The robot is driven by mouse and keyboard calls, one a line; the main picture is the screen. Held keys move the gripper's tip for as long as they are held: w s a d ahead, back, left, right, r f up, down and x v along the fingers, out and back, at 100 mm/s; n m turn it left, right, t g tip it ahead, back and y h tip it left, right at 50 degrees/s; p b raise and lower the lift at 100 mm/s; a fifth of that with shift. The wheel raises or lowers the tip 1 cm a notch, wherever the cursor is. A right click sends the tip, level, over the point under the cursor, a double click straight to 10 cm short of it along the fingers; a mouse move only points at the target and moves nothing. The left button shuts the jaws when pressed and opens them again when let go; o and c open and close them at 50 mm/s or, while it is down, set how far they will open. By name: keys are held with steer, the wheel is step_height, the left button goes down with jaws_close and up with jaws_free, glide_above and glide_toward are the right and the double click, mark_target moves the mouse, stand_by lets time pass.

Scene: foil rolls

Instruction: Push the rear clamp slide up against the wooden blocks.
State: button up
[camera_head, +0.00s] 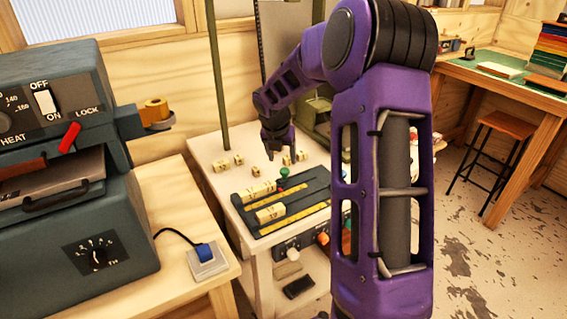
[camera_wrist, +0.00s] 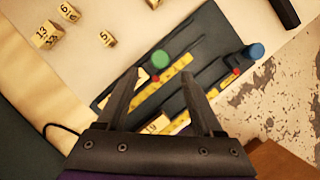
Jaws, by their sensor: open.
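The dark clamp tray (camera_head: 308,190) lies on the pale table with two tracks and yellow rulers. A row of numbered wooden blocks (camera_head: 258,191) sits in the rear track, and another row of blocks (camera_head: 270,212) in the front one. A green knob (camera_head: 284,172) stands by the right end of the rear row, apparently on the rear slide; the gap to the blocks is unclear. My gripper (camera_head: 279,152) is above the tray's rear, open and empty. In the wrist view, the green knob (camera_wrist: 161,58) appears between and just beyond my fingertips (camera_wrist: 159,73). My fingers partly hide the blocks.
Loose numbered blocks (camera_head: 222,166) lie on the table behind the tray; they also show in the wrist view (camera_wrist: 46,34). A blue knob (camera_wrist: 254,50) stands on the tray's other track. A green post (camera_head: 218,80) rises behind. A heat press (camera_head: 75,170) stands left.

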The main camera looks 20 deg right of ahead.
steer(key=p+v, duration=0.1)
steer(key=v, duration=1)
steer(key=shift+p, duration=0.35)
